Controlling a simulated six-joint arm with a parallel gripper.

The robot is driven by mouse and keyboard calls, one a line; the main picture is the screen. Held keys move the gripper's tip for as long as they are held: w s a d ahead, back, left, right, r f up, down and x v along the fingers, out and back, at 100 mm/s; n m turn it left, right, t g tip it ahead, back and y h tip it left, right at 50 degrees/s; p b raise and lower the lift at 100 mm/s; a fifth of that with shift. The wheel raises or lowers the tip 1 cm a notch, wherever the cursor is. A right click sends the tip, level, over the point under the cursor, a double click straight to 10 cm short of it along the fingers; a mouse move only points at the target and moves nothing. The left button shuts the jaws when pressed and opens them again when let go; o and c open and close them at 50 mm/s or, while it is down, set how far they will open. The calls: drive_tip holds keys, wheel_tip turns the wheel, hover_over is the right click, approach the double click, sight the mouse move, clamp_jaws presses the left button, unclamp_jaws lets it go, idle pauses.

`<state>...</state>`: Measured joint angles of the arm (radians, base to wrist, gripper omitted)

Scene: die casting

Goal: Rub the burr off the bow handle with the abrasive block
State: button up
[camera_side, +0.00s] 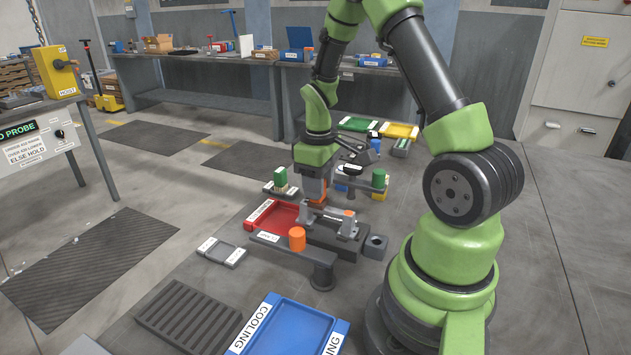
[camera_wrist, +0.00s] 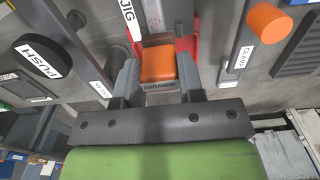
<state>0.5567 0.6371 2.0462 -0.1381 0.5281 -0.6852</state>
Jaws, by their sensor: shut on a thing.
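My gripper (camera_side: 316,190) is shut on the abrasive block, an orange block on a grey backing. The abrasive block (camera_wrist: 158,64) sits between the two fingers in the wrist view, with its label toward the camera. In the side view the abrasive block (camera_side: 316,203) is low over the far left end of the jig. A light metal bar, apparently the bow handle (camera_side: 334,215), lies along the dark jig (camera_side: 325,238). I cannot tell whether block and handle touch. The burr cannot be made out.
An orange clamp knob (camera_side: 297,238) stands in front of the jig; it also shows in the wrist view (camera_wrist: 270,22). A red tray (camera_side: 275,217) lies left of the jig, a blue cooling tray (camera_side: 290,325) in front.

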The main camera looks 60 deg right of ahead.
drive_tip(key=shift+s, duration=2.75)
wheel_tip(320, 180, up, 8)
